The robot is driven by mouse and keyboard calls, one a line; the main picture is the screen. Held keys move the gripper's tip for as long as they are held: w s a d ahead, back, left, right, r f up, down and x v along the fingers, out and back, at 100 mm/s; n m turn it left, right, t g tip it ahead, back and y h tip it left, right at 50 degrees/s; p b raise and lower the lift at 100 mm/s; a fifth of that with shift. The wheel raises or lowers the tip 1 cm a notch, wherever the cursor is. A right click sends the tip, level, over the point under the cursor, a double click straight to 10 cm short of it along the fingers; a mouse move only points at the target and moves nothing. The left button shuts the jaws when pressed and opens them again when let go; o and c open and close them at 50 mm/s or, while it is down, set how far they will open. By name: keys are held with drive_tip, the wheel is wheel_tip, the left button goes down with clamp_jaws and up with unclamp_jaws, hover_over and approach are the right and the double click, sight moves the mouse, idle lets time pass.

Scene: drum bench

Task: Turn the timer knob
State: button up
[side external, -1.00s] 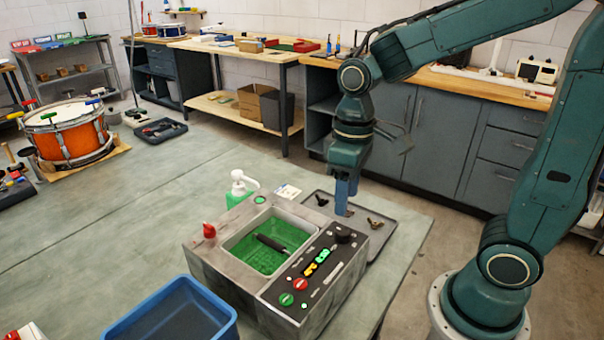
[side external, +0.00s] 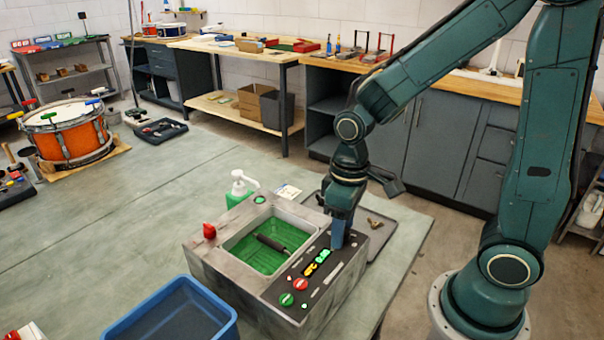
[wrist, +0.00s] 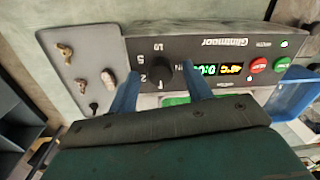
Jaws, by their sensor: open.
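The timer knob (wrist: 160,76) is a round black knob on the dark control panel (wrist: 215,50), with numbers printed around it. In the wrist view my gripper (wrist: 161,84) is open, with one blue finger on each side of the knob. I cannot tell whether either finger touches it. In the side view my gripper (side external: 340,238) points down at the far end of the panel (side external: 322,278), and its fingers hide the knob. The panel is on a grey machine (side external: 225,282) with a green basin, where a dark bar (side external: 272,243) lies.
Lit displays (side external: 318,262), a red button (side external: 301,284) and a green button (side external: 286,299) are on the panel. A red knob (side external: 209,231), soap bottle (side external: 240,188) and blue bin (side external: 170,312) are nearby. A grey tray (side external: 385,240) with wing nuts lies behind.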

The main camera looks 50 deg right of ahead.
drive_tip(key=c, duration=1)
drive_tip(key=m, duration=0.9)
drive_tip(key=shift+m+t, duration=0.3)
drive_tip(key=shift+m, duration=0.1)
drive_tip(key=m, duration=0.3)
drive_tip(key=shift+m, duration=0.3)
drive_tip(key=m, duration=0.3)
drive_tip(key=shift+m, duration=0.3)
drive_tip(key=m, duration=0.6)
drive_tip(key=shift+m+h, duration=0.3)
drive_tip(key=shift+h, duration=0.1)
